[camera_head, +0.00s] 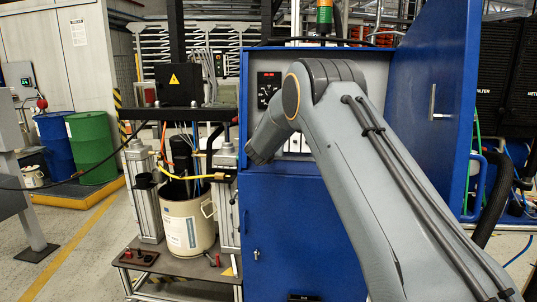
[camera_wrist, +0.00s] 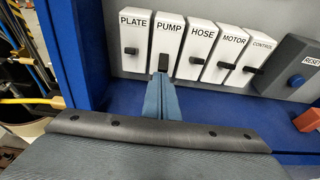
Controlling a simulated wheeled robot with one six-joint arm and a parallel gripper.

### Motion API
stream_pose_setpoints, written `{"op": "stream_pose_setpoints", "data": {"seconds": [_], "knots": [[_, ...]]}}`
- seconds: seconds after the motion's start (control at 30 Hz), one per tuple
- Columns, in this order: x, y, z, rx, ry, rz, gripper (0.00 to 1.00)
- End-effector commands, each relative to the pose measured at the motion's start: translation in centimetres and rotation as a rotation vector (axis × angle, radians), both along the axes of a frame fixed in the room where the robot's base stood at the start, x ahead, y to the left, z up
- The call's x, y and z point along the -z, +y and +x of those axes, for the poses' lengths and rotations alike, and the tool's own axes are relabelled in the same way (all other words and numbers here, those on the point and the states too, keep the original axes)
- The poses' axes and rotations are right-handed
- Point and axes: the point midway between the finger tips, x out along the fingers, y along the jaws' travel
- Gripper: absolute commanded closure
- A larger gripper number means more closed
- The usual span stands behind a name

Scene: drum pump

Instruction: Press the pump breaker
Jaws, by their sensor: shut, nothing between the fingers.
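The pump breaker (camera_wrist: 166,45) is a white module labelled PUMP with a dark lever, on the grey panel of the blue cabinet. My gripper (camera_wrist: 163,78) is shut and empty. Its fingertips are at the lower end of the pump breaker, just below the lever, and cover part of it. I cannot tell whether they touch the lever. In the head view my arm reaches to the open cabinet (camera_head: 305,230), and my fingers and the pump breaker are hidden there.
The plate breaker (camera_wrist: 131,38) is close on the left, the hose breaker (camera_wrist: 199,45) on the right. Motor (camera_wrist: 230,50) and control (camera_wrist: 257,55) breakers and a blue reset button (camera_wrist: 296,81) sit farther right. The cabinet's open door (camera_head: 435,90) stands at the right.

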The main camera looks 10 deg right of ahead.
Motion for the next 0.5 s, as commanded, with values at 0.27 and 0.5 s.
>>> {"op": "stream_pose_setpoints", "data": {"seconds": [0.27, 0.5], "knots": [[-0.4, -0.7, 0.0, 0.007, -0.003, -0.001, 1.00], [-1.1, -1.5, 0.0, 0.017, -0.005, 0.000, 1.00]]}}
